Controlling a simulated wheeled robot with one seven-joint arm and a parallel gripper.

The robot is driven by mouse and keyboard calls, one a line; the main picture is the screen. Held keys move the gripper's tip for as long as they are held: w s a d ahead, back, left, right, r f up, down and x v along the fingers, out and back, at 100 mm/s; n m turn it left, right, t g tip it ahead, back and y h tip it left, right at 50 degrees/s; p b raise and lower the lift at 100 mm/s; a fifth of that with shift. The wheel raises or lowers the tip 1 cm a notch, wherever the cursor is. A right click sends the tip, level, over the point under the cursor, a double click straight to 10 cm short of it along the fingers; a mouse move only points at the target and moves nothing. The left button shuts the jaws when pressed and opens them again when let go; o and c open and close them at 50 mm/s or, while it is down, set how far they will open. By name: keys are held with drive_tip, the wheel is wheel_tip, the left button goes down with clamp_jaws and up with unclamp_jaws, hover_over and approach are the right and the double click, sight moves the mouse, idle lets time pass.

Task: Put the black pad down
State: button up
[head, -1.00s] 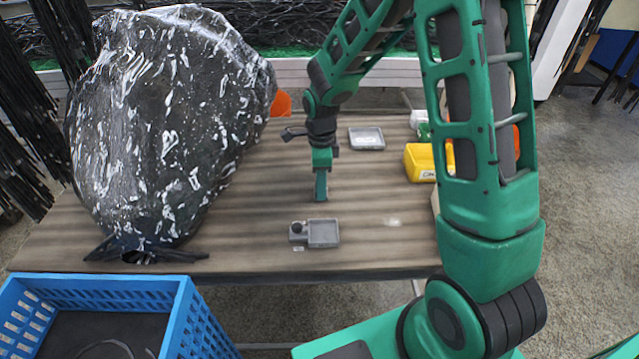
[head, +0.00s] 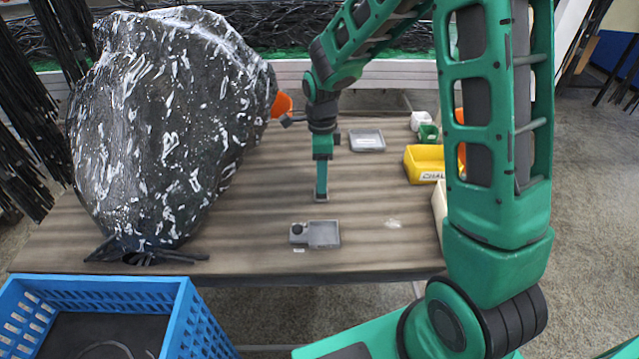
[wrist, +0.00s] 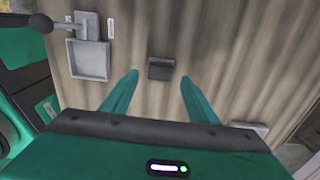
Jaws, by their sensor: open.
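The black pad (wrist: 160,68) is a small dark block lying on the wooden table in the wrist view. It shows between and just beyond my fingertips, with a gap on either side. My gripper (wrist: 160,77) is open and empty, with its two green fingers spread apart. In the head view my gripper (head: 321,192) points down low over the middle of the table. The pad is mostly hidden there; only a dark edge shows at the fingertips.
A grey fixture with a square tray and round knob (head: 316,234) sits near the table's front edge. Another grey tray (head: 366,140) and a yellow bin (head: 424,164) stand behind and right. A large plastic-wrapped black bundle (head: 170,130) fills the left. A blue crate (head: 180,318) stands in front.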

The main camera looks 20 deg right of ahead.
wheel_tip(320, 180, up, 8)
drive_tip(key=shift+f, duration=0.15)
drive_tip(key=s+d+r+n, duration=0.3)
drive_tip(key=s+d, duration=0.3)
drive_tip(key=s, duration=0.1)
drive_tip(key=s+d+r+n, duration=0.3)
drive_tip(key=s+d+n, duration=0.1)
drive_tip(key=s+d, duration=0.3)
drive_tip(key=s+d+n, duration=0.4)
drive_tip(key=s+n, duration=0.4)
drive_tip(key=s, duration=0.9)
drive_tip(key=shift+s+d+r, duration=0.15)
drive_tip(key=shift+s+r, duration=0.1)
drive_tip(key=shift+r, duration=0.05)
